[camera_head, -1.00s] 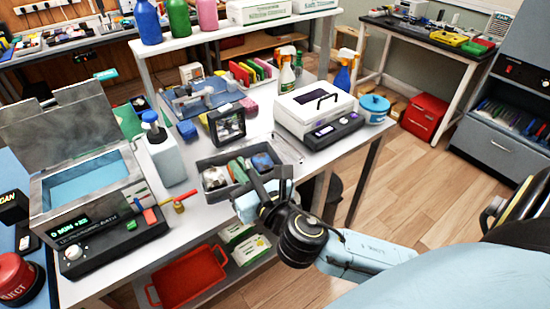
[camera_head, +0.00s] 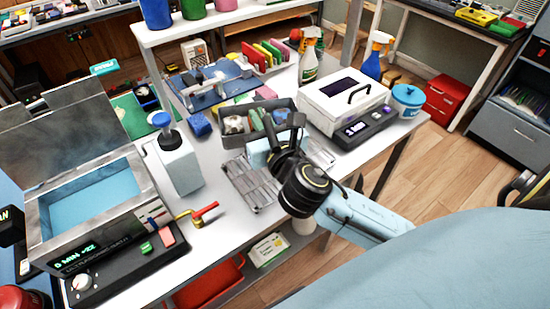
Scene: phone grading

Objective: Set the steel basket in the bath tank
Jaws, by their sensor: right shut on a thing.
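The steel basket (camera_head: 231,142) is a dark grey open box with several small items in it. My right gripper (camera_head: 284,140) is shut on its near right side. The basket appears raised above a slatted metal rack (camera_head: 247,186) on the bench. The gripper hides part of the basket. The bath tank (camera_head: 92,231) stands at the left end of the bench with its lid up and blue liquid inside. My left gripper is not in view.
A white soap bottle (camera_head: 178,165) with a blue pump stands between tank and basket. A red-handled valve (camera_head: 198,213) lies in front of it. A white box unit (camera_head: 340,103) and a blue tub (camera_head: 407,97) stand at right. A blue cube (camera_head: 200,123) sits behind.

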